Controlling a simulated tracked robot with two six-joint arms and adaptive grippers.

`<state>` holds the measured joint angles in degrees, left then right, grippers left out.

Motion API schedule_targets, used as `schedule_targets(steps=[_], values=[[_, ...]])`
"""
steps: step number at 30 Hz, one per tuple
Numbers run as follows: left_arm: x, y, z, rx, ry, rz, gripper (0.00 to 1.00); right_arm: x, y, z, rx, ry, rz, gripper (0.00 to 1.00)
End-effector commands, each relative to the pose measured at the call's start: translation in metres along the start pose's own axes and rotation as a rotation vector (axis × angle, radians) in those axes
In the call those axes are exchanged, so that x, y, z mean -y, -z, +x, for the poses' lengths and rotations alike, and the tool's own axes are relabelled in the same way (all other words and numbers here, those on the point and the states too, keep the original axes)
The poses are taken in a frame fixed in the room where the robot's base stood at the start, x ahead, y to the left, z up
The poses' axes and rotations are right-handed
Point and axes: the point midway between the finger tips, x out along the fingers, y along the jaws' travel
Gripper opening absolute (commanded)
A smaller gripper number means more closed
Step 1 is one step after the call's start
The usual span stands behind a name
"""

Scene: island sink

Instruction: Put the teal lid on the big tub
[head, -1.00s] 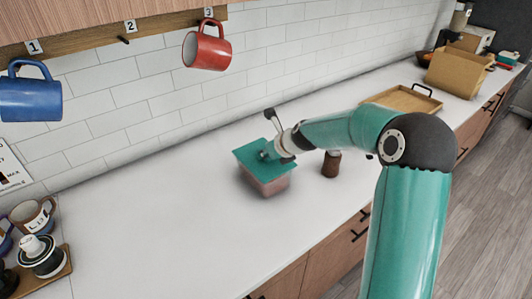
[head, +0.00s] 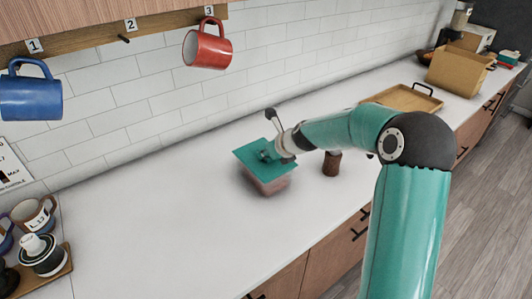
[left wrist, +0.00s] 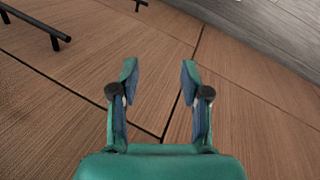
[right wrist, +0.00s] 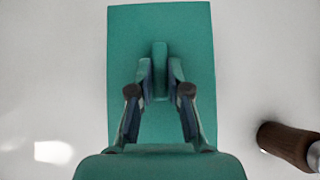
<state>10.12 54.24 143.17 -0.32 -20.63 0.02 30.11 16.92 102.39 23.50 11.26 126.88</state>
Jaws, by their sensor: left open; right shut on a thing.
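The teal lid (head: 252,158) is a flat rectangle in the head view, over the pinkish tub (head: 268,183) on the white counter. My right gripper (head: 268,153) is above the lid, and its jaws are shut on the lid's raised handle. In the right wrist view the lid (right wrist: 190,40) lies flat below my right gripper (right wrist: 160,75), with the handle between the fingertips. The lid covers the tub's top; whether it rests on the rim all round cannot be told. My left gripper (left wrist: 158,75) is open and empty in the left wrist view, facing wooden cabinet fronts.
A dark brown cylinder (head: 331,163) stands just right of the tub; its brown end also shows in the right wrist view (right wrist: 285,143). A wooden tray (head: 405,99) and a cardboard box (head: 458,68) stand further right. Mugs hang at the wall. The counter left of the tub is clear.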

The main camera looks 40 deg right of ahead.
Motion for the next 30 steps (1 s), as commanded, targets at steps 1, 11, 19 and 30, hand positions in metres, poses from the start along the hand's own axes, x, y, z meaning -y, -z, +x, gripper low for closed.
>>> schedule_targets(steps=[1,11,19,30], values=[[0.0001,0.0,0.0002,0.0,0.0,0.0,0.47,0.0002,0.0004,0.0003,0.0,0.0,0.001,0.0],[0.0,0.0,0.0,0.0,0.0,0.0,0.47,0.0001,0.0002,0.0002,0.0,0.0,0.001,0.0],[-0.0005,0.0,-0.0014,0.0,0.0,0.0,0.47,0.0001,0.0013,0.0012,0.0,0.0,0.001,0.0],[-0.0005,0.0,-0.0013,0.0,0.0,0.0,0.47,0.0,0.0017,0.0016,0.0,0.0,0.001,0.42]])
